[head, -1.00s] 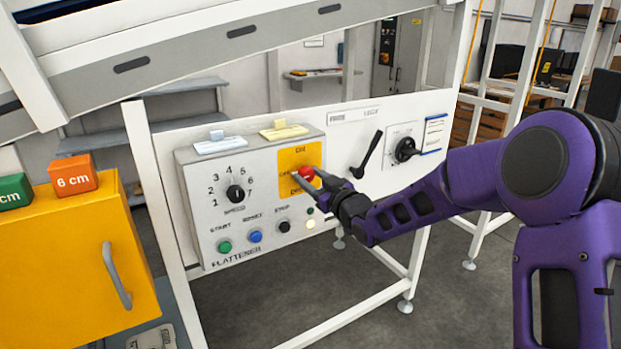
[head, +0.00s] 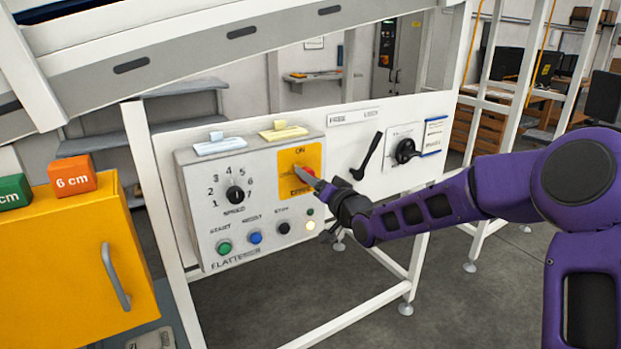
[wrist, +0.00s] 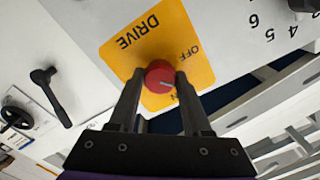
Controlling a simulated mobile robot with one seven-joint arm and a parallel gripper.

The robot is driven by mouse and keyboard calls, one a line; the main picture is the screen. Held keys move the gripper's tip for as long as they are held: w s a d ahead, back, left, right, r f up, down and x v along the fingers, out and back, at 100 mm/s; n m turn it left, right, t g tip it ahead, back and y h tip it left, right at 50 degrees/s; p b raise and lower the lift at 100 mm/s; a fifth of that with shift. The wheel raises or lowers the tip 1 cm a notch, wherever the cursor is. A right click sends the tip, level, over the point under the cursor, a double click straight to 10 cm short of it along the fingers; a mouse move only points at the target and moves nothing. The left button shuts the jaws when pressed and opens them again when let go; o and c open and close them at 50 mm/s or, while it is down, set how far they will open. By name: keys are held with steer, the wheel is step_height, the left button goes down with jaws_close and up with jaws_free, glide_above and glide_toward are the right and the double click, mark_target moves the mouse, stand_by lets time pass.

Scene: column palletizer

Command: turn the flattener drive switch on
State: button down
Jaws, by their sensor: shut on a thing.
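The flattener drive switch is a red round knob (head: 304,176) on a yellow plate (head: 291,158) on the grey control box. In the wrist view the knob (wrist: 160,77) sits between the two fingertips of my gripper (wrist: 158,80), which is shut on it. The plate there reads DRIVE, OFF and, partly covered, ON. A pale line on the knob's face points right in that view, roughly between OFF and ON. In the head view my gripper (head: 314,182) covers part of the knob and plate from the right.
The box (head: 205,185) also carries a black speed dial (head: 235,194), green, blue and black buttons below, and a pale lamp (head: 310,225). A black lever (head: 367,156) and a rotary handle (head: 405,151) are on the panel to the right.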

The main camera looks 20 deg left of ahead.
steer(key=shift+m+p, duration=0.35)
steer(key=shift+m, duration=3.75)
steer(key=shift+c, duration=1.7)
jaws_free()
steer(key=v, duration=1.7)
steer(key=shift+d+p, duration=0.25)
steer(key=shift+p, duration=0.05)
